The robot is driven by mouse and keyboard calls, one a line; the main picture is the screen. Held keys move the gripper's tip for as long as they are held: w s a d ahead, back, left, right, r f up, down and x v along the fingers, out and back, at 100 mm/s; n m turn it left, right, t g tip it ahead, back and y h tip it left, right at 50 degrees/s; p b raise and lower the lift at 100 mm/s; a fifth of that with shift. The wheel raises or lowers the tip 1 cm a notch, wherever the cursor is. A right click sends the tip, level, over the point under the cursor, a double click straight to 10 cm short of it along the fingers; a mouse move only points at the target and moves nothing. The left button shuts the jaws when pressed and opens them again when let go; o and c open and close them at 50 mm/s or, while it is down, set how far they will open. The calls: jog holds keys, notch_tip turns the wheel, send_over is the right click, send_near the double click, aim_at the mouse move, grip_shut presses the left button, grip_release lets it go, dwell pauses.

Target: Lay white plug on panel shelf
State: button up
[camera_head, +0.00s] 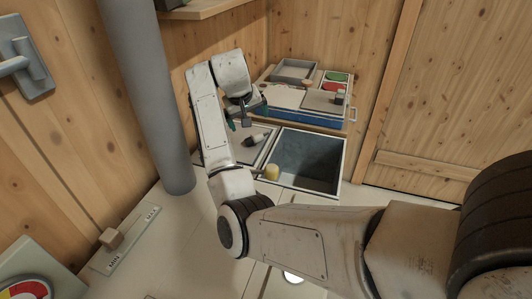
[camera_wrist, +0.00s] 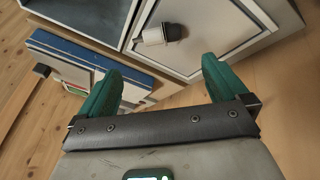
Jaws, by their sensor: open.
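The white plug (camera_wrist: 152,36) has a white body and a black end and lies on a pale, dark-edged panel (camera_wrist: 215,32) beside an open bin. In the head view the plug (camera_head: 255,140) lies just beyond my forearm. My gripper (camera_wrist: 160,82) is open and empty, with its green fingers apart; the plug is ahead of them, not between them. In the head view my gripper (camera_head: 245,113) hangs above and slightly left of the plug. Which surface is the panel shelf is unclear; a wooden ledge (camera_head: 207,8) shows at the top.
The open dark bin (camera_head: 310,160) is right of the plug. Behind it stands a blue-edged unit (camera_head: 318,116) with trays and red and green discs. A yellow knob (camera_head: 272,173) is near the bin's front corner. A thick grey post (camera_head: 150,90) stands left of my arm.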

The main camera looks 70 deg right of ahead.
send_over(252, 137)
jog(key=a, duration=0.2)
notch_tip(252, 137, down, 5)
jog(key=shift+p+x, duration=0.4)
jog(key=shift+x, duration=2.15)
jog(key=shift+s+a, duration=0.1)
jog(key=shift+s, duration=0.05)
jog(key=c, duration=1.2)
jog(key=shift+c, duration=0.2)
jog(key=shift+r, duration=0.1)
